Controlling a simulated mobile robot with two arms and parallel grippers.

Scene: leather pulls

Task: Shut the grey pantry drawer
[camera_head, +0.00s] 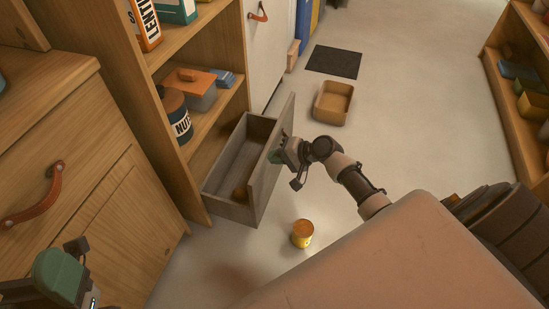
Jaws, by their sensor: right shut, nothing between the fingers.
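The grey pantry drawer (236,209) stands pulled out from the bottom of the wooden shelf unit. Its inside shows from above, with a small brownish thing (240,194) lying at the near end. My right gripper (276,157) is shut and empty. It is at the outer face of the drawer's front panel (272,170), near the top right part; I cannot tell if it touches. My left gripper (72,262) is at the lower left, by the wooden cabinet and away from the drawer. Its fingers do not show clearly.
A yellow can (302,233) stands on the floor right of the drawer. A tan open box (334,102) and a dark mat (334,62) lie farther back. The shelf unit (206,125) holds jars and boxes. Another shelf (515,105) stands at right.

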